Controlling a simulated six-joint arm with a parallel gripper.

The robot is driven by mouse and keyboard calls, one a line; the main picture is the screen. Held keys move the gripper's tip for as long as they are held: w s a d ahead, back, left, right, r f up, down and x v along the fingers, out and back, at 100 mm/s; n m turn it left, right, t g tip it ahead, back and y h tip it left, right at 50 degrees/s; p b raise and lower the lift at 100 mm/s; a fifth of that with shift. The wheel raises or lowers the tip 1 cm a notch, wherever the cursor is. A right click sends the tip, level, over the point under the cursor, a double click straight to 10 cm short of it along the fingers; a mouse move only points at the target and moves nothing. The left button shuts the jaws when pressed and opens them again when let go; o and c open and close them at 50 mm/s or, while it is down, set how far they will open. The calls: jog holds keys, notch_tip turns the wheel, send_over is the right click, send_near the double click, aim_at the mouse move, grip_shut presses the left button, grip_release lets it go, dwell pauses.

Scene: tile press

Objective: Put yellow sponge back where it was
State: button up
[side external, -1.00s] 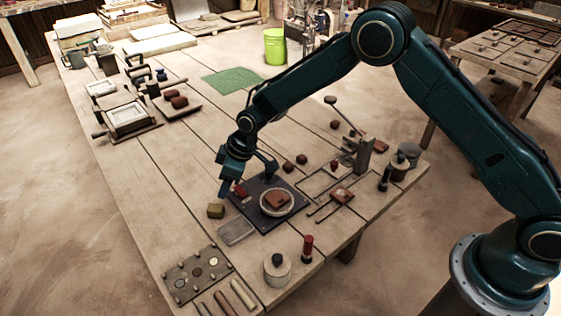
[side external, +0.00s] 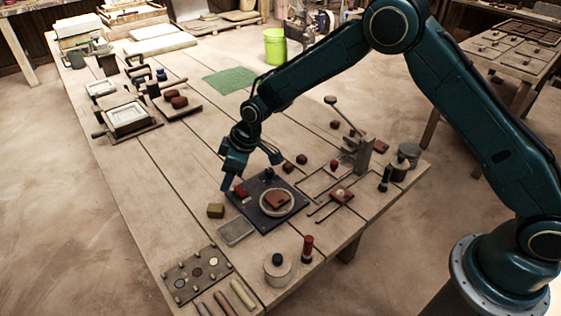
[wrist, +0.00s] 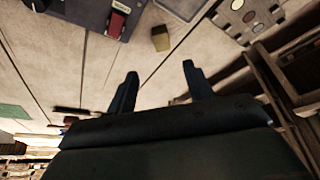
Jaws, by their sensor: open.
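The yellow sponge (side external: 215,210), a small dull yellow block, lies on the wooden table to the left of the dark square board. It also shows in the wrist view (wrist: 160,39), beyond my fingertips. My gripper (side external: 252,174) is open and empty above the table, over the far left side of the board. In the wrist view its two fingers (wrist: 160,70) stand wide apart with bare planks between them. A shallow grey rectangular tray (side external: 236,232) lies in front of the sponge, beside the board, and looks empty.
The dark board (side external: 262,225) bears a red block (side external: 240,191) and a round dish with a brown tile (side external: 277,201). A palette with several round wells (side external: 197,273) lies at the front left. A lever press (side external: 364,157) stands to the right. Bare planks lie left of the sponge.

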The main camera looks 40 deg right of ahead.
jog(key=s+d+r+m+h, duration=0.1)
jog(key=s+d+r, duration=0.35)
jog(key=r, duration=0.35)
jog(key=s+d+r+m+t, duration=0.1)
jog(key=s+d+r+m, duration=0.1)
jog(key=s+d+r, duration=0.4)
jog(key=s+d+r+m+h, duration=0.15)
jog(key=s+r, duration=0.25)
jog(key=r, duration=0.5)
jog(key=s+d+r+m, duration=0.1)
jog(key=s+d, duration=0.2)
jog(key=s, duration=0.5)
jog(key=s+d+r+m, duration=0.1)
jog(key=s+d+m, duration=0.1)
jog(key=s, duration=0.5)
jog(key=s+d+m+t, duration=0.1)
jog(key=s+d, duration=0.3)
jog(key=s, duration=0.4)
jog(key=shift+s+r+h, duration=0.35)
jog(key=shift+r, duration=0.05)
